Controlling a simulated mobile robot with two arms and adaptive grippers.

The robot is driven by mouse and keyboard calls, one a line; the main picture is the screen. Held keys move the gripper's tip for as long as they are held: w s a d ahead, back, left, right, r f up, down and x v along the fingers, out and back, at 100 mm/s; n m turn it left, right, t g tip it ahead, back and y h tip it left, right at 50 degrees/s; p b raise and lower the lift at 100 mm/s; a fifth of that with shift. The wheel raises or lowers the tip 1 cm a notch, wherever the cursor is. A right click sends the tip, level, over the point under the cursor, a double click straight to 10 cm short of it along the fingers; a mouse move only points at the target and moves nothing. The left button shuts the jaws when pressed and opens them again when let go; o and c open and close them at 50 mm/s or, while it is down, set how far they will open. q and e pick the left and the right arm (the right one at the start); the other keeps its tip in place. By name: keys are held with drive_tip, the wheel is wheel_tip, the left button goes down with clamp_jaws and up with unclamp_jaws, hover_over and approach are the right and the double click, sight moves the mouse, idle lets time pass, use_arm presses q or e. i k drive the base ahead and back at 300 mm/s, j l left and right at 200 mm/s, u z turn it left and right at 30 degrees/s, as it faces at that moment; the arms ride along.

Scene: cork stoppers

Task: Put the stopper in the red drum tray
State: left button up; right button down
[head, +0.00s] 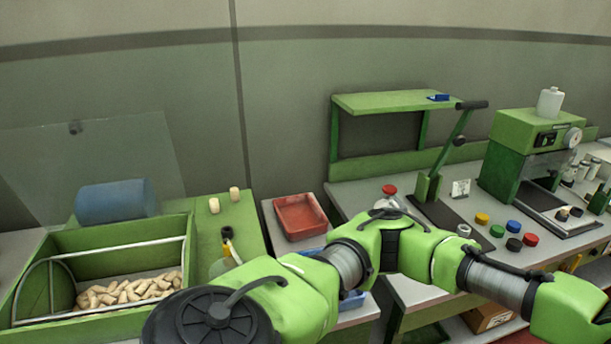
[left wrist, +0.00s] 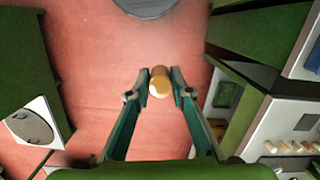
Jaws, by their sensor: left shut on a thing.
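In the left wrist view my left gripper (left wrist: 160,82) is shut on a tan cork stopper (left wrist: 159,85), held between the fingertips above a reddish floor. The gripper itself does not show in the head view, where only my green arm crosses the front. The red tray (head: 318,234) lies on a grey surface just right of the green drum machine, and its visible inside looks empty. My arm passes in front of the area below it. My right gripper is in neither view.
A blue cylinder (head: 115,200) is behind. At right are a green lever press (head: 430,187), coloured caps (head: 497,231) and a green machine (head: 520,150).

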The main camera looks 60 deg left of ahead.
sight(304, 230)
drive_tip(key=i+j+u, duration=0.15)
drive_tip(key=u, duration=0.25)
drive_tip(key=i+u, duration=0.6)
drive_tip(key=u, duration=0.25)
drive_tip(key=i+l+u, duration=0.15)
drive_tip(key=u, duration=0.25)
drive_tip(key=i+u, duration=0.2)
drive_tip(key=i, duration=0.15)
